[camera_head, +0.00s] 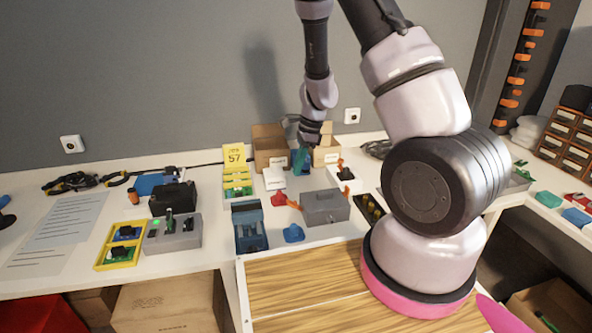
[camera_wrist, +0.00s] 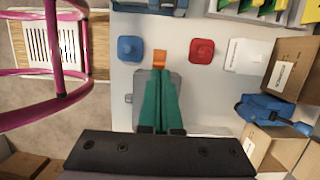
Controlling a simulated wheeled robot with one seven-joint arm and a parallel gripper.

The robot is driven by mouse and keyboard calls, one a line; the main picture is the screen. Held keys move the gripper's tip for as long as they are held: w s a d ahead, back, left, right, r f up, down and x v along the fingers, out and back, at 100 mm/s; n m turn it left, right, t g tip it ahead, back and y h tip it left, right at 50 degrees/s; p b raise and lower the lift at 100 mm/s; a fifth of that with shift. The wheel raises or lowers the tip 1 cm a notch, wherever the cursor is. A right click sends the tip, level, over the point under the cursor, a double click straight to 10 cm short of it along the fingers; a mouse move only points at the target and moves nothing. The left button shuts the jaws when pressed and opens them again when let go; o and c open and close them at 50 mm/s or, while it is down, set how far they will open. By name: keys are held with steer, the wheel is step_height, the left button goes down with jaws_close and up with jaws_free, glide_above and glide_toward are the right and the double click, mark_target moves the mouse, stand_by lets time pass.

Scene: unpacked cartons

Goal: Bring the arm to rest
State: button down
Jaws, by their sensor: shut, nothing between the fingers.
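My gripper (camera_head: 303,158) hangs above the back part of the white table, in front of the small open cartons. In the wrist view its two green fingers (camera_wrist: 159,78) lie against each other, with nothing between them. My arm reaches up and over from its base at the right of the wooden surface and then down to the gripper. A grey box (camera_head: 325,209) stands on the table nearer the base. In the wrist view a grey block lies behind the fingers and an orange piece (camera_wrist: 160,57) shows just past their tips.
Cardboard cartons (camera_head: 268,146) stand behind the gripper by the wall. A yellow sign (camera_head: 234,157), a blue device (camera_head: 249,226) and a blue knob-like piece (camera_head: 293,233) are nearby. In the wrist view a red piece (camera_wrist: 201,51) and a pink tubular frame (camera_wrist: 62,92) show.

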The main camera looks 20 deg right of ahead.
steer(key=s+r+n+t+y, duration=0.1)
steer(key=s+r+n+t, duration=0.2)
steer(key=r, duration=0.9)
steer(key=s+r+n+y, duration=0.1)
steer(key=s+r+n, duration=0.25)
steer(key=r, duration=0.85)
steer(key=s+d+r+n+t+h, duration=0.3)
steer(key=s+r+n, duration=0.4)
steer(key=s+r, duration=0.6)
steer(key=shift+s+d+t, duration=0.5)
steer(key=shift+s+t, duration=0.05)
steer(key=shift+t, duration=0.05)
steer(key=shift+w+n, duration=0.1)
steer(key=shift+n, duration=0.25)
